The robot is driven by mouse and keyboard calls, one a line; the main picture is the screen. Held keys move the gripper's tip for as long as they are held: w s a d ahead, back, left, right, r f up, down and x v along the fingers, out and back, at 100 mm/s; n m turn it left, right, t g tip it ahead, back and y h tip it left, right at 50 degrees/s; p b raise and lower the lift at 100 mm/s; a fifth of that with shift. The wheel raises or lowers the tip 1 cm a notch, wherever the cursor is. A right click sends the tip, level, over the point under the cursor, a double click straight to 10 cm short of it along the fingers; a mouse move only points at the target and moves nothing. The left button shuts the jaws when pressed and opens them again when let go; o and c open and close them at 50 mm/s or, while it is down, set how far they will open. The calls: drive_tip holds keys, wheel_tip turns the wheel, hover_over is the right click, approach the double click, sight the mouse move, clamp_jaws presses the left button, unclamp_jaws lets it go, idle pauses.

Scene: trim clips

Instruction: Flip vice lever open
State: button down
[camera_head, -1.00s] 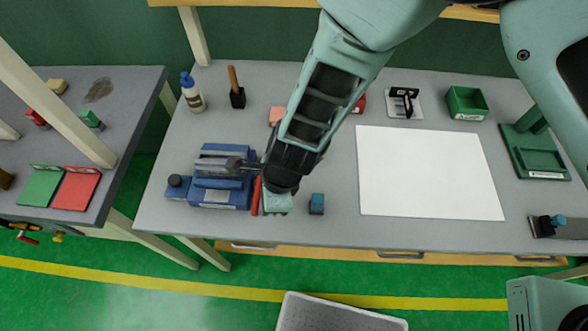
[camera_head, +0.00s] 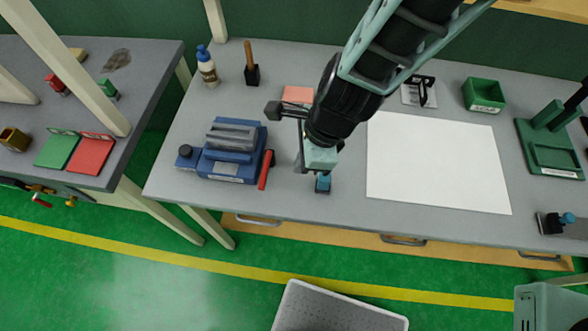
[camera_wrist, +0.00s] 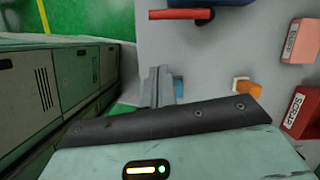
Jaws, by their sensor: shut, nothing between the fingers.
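The blue vice (camera_head: 228,166) stands on the left part of the workbench, with grey jaws on top. Its red lever (camera_head: 265,172) is at its right side and slants toward the bench's front edge. In the wrist view the lever (camera_wrist: 180,14) shows at the top, in front of the partly cut-off blue vice (camera_wrist: 212,3). My gripper (camera_head: 303,167) is to the right of the lever, apart from it. Its grey fingers show closed and empty in the wrist view (camera_wrist: 160,75). The hand hides part of the fingers in the head view.
A small blue block (camera_head: 323,184) lies close beside my gripper. A salmon box (camera_head: 297,95) is behind. A bottle (camera_head: 207,67) and brush (camera_head: 251,66) stand back left. A white sheet (camera_head: 436,165) covers the bench to the right. Bare bench lies between lever and gripper.

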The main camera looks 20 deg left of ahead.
drive_tip(key=shift+v, duration=1.3)
